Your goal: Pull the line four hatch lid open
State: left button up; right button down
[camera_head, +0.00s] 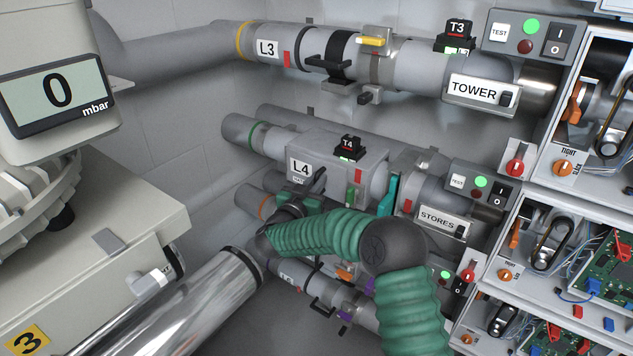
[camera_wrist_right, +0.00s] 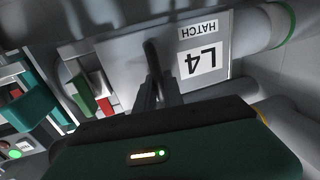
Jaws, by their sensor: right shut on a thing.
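The line four hatch lid (camera_head: 335,178) is a grey panel on the L4 pipe box, labelled L4, in the middle of the head view. In the right wrist view the lid (camera_wrist_right: 122,55) shows close and upside down, with its L4 HATCH label (camera_wrist_right: 201,62). A dark handle (camera_wrist_right: 152,58) stands out from the lid. My right gripper (camera_head: 316,186) is at the lid's front, under my green-sleeved arm. Its fingers (camera_wrist_right: 160,92) are shut on the handle. The lid looks closed, but its edges are partly hidden. My left gripper is not in view.
The L3 pipe (camera_head: 425,65) runs above, with a TOWER plate (camera_head: 475,93). A black T4 unit (camera_head: 347,147) sits on the L4 box. A teal lever (camera_head: 387,196) and STORES plate (camera_head: 440,220) are to its right. A large chrome pipe (camera_head: 205,300) lies lower left.

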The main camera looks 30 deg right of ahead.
jog(key=shift+a+r, duration=0.1)
dwell(0.3)
jog(key=w+a+m+g+h+p, duration=0.2)
jog(key=a+g, duration=0.4)
jog(key=a, duration=0.3)
jog(key=shift+w+m+g+h+p, duration=0.15)
jog(key=shift+m+g+h+p, duration=0.15)
jog(key=shift+m+p, duration=0.8)
jog(key=shift+a+m, duration=0.15)
jog(key=shift+m, duration=0.15)
jog(key=c, duration=1.7)
grip_release()
